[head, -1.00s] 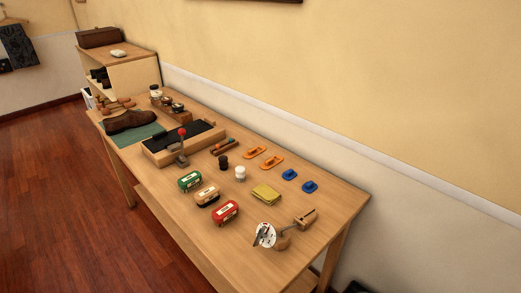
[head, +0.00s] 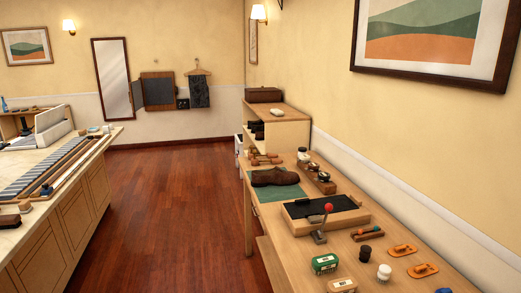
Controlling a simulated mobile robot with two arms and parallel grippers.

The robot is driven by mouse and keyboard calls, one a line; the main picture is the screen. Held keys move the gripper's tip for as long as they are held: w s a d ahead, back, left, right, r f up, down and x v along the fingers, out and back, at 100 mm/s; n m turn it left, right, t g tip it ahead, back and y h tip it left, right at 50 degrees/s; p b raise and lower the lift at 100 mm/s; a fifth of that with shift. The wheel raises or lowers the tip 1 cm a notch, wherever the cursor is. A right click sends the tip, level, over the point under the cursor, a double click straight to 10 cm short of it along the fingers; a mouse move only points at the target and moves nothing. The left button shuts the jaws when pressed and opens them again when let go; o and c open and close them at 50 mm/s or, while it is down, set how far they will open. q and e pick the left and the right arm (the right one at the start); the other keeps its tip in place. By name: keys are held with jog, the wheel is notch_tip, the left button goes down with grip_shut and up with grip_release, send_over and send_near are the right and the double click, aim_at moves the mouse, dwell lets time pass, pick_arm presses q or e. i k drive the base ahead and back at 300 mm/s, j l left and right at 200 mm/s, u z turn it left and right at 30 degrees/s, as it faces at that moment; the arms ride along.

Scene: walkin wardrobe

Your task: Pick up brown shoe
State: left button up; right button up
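The brown shoe (head: 275,177) lies on a green mat (head: 290,192) on the wooden workbench, toward its far end. It is a dark brown leather shoe, seen side-on, with its lower side hidden against the mat. Neither of my grippers shows in the head view, so nothing of mine is near the shoe in the picture.
Near the shoe are a black-topped tray (head: 338,225) with a red-knobbed lever (head: 328,209), a rack of jars (head: 318,178) and wooden shoe trees (head: 264,159). A small shelf unit (head: 287,130) stands behind. A drawer island (head: 75,215) is at left, with open wooden floor (head: 180,210) between.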

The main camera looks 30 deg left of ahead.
aim_at(276, 177)
jog(key=i+j+u, duration=0.25)
jog(key=i+j, duration=0.85)
jog(key=j, duration=0.45)
jog(key=i+j+u, duration=0.2)
jog(key=i+j, duration=1.05)
jog(key=j, duration=0.1)
